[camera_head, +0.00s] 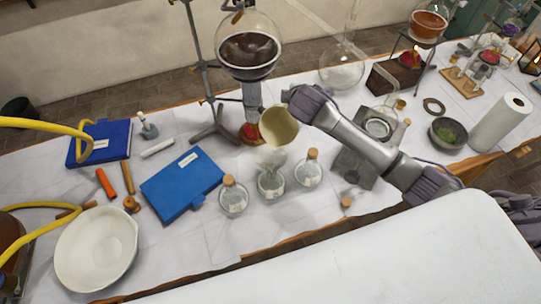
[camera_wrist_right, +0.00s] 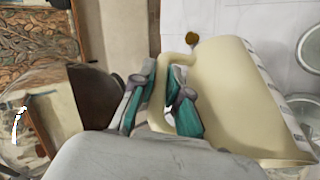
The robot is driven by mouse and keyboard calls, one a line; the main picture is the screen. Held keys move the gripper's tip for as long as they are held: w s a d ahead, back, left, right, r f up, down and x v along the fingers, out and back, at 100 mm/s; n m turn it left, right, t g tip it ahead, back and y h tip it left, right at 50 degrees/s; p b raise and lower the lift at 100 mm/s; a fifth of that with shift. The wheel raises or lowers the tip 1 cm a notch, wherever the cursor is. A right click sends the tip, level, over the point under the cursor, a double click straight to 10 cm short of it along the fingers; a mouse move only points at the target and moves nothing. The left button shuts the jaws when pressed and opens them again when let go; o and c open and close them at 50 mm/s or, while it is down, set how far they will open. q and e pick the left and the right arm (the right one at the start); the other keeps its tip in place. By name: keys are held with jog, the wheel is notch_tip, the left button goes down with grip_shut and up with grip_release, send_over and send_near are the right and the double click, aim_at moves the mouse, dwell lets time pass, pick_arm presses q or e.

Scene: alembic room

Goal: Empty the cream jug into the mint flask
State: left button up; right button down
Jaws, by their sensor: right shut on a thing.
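My right gripper (camera_head: 292,98) is shut on the cream jug (camera_head: 278,126) and holds it above the table. In the right wrist view, the teal-padded fingers (camera_wrist_right: 162,108) close on the handle of the jug (camera_wrist_right: 232,95). The jug looks tilted; its contents cannot be made out. Below it stand three small clear glass flasks. The middle flask (camera_head: 271,183) shows no cork, and something pale and glassy, hard to make out, is just above it under the jug. The left flask (camera_head: 233,198) and the right flask (camera_head: 308,172) have corks. I cannot tell which is mint. My left gripper is out of view.
A large dark-filled round flask (camera_head: 248,52) hangs on a stand behind the jug. A blue book (camera_head: 182,185) lies left of the small flasks, with a white bowl (camera_head: 96,249) nearer. A paper roll (camera_head: 500,122) and a grey bowl (camera_head: 448,133) are at right.

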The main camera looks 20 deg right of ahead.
aim_at(287, 115)
jog(key=shift+m+g+y, duration=0.3)
jog(key=shift+g+y, duration=0.4)
jog(key=shift+g, duration=0.2)
jog(key=shift+w+d+f, duration=0.55)
jog(key=shift+w+d, duration=0.15)
jog(key=shift+w, duration=0.05)
jog(key=shift+w+d+f, duration=0.55)
jog(key=shift+w+d, duration=0.1)
jog(key=shift+w, duration=0.05)
jog(key=w+d+f+m+g+y+b, duration=0.1)
jog(key=w+d+f+g+y+b, duration=0.2)
jog(key=f+g+y+b, duration=0.2)
notch_tip(287, 115, down, 3)
jog(key=g+b, duration=0.1)
jog(key=b, duration=0.6)
jog(key=shift+w+f+m, duration=0.15)
jog(key=shift+f+m, duration=0.05)
jog(key=shift+m, duration=0.1)
jog(key=shift+a, duration=0.15)
